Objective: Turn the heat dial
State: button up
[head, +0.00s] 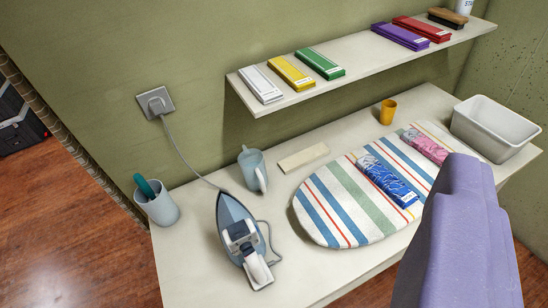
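The iron (236,236) sits on the pale worktop (190,262) at the left front, with a dark blue-grey body and a grey and white handle part. Its pointed end faces the back wall. A heat dial cannot be made out for certain on it; the light parts near its middle are too small to tell apart. A lavender part of mine (458,240), which I take for my gripper, fills the lower right, in front of the worktop's right part. It is well to the right of the iron and apart from it. Its fingertips cannot be made out.
The cord runs from the iron to a wall socket (156,102). A striped ironing board (330,207) with folded cloths lies right of the iron. A blue-grey mug (252,170), a cup (157,204) and a white bin (492,128) stand nearby. A shelf (360,68) overhangs the back.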

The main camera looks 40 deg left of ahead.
aim_at(247, 249)
jog(key=u, duration=1)
